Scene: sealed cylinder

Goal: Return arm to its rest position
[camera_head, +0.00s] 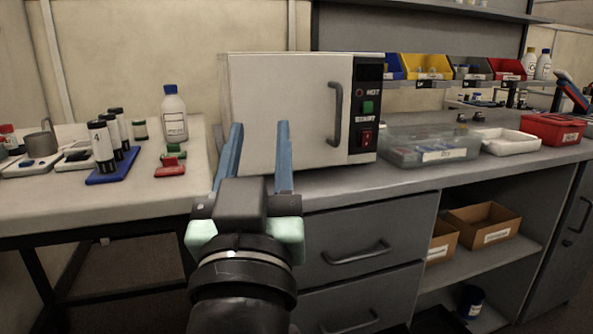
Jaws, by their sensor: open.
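My gripper (256,130) is in the lower middle of the view, on my dark arm. Its two blue fingers point up and stand well apart, with nothing between them. It is in front of the white oven-like box (285,90), whose door appears closed. The box has a grey handle and a dark control panel with green and red switches. The gripper hides the lower left part of the box and part of the counter edge. Several dark cylinders with white labels stand on a blue rack (112,168) on the left bench, one marked 4.
The left bench holds a white bottle with a blue cap (173,115) and a red-and-green item (171,163). Right of the box are a clear bin (428,146), a white tray (509,141) and a red box (553,131). Drawers (360,241) and shelves lie below the counter.

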